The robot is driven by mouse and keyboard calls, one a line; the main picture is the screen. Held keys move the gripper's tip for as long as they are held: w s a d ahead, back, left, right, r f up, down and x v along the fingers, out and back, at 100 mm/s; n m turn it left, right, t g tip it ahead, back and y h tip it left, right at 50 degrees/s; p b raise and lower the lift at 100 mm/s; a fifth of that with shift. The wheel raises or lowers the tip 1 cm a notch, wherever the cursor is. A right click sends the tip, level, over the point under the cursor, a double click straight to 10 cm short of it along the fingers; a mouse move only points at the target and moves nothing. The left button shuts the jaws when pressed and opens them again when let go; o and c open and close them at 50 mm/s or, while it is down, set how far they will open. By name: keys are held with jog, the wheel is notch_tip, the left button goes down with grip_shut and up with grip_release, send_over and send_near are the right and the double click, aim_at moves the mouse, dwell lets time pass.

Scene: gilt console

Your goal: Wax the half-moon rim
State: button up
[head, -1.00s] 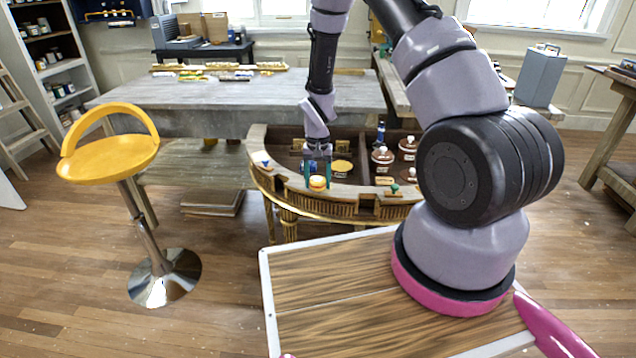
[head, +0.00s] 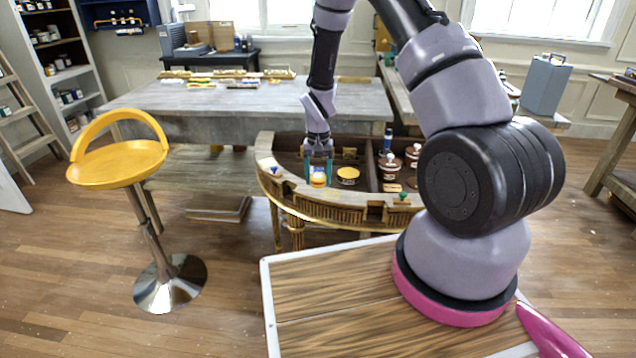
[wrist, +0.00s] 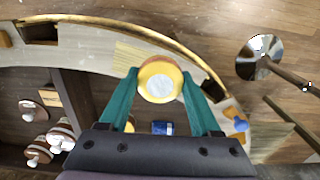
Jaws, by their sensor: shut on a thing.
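The half-moon rim (head: 345,206) is the pale curved top of the gilt console, with a gold outer edge. It also arcs across the wrist view (wrist: 85,45), where a yellowish patch (wrist: 130,55) shows on it. My gripper (head: 318,172) is shut on a round orange-yellow piece (head: 318,180) with a pale band. In the wrist view this piece (wrist: 160,80) shows a pale round face between the teal fingers, over the rim. I cannot tell whether it touches the rim. A yellow-topped round tin (head: 347,175) stands in the recess just right of my gripper.
White-lidded brown jars (head: 389,164) and a dark blue bottle (head: 388,139) stand in the console's right part. Small knobs, one blue (head: 275,170) and one green (head: 403,196), sit on the rim. A yellow stool (head: 120,165) stands left. A grey workbench (head: 240,100) is behind.

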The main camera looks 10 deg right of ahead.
jog(key=shift+r, duration=2.05)
